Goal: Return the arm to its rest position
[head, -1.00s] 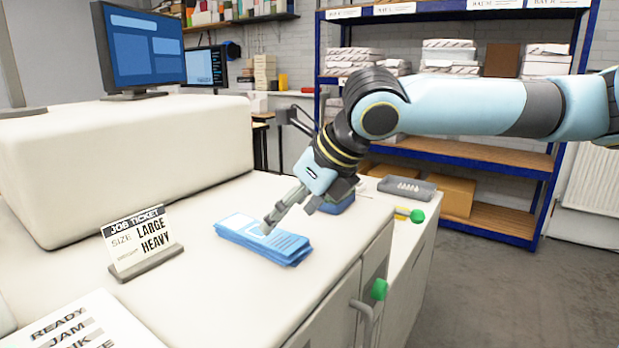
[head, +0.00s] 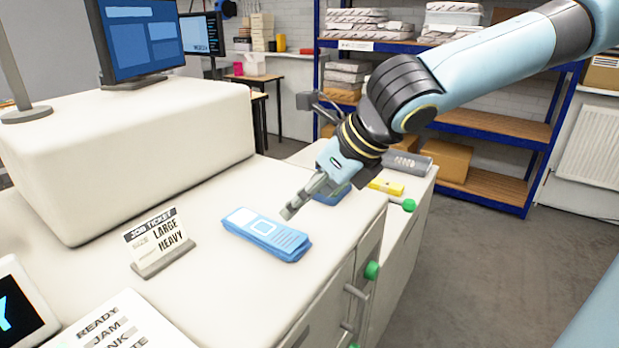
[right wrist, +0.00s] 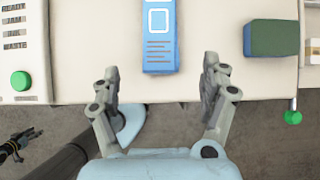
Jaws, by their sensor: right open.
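My right arm comes in from the right in the head view. Its gripper (head: 303,203) hangs above the white worktop, up and to the right of a stack of blue printed leaflets (head: 266,236). In the right wrist view the gripper (right wrist: 162,88) has its fingers wide apart with nothing between them. The blue leaflets (right wrist: 160,42) lie on the worktop beyond the fingertips, apart from them. My left gripper is not clearly shown in the head view.
A job ticket (head: 158,242) reading LARGE, HEAVY stands on the white worktop (head: 200,300). A blue block (head: 332,196) lies behind the gripper. Green knobs (head: 371,270) stick out at the cabinet's front. Blue shelving (head: 490,195) stands behind; grey floor on the right is free.

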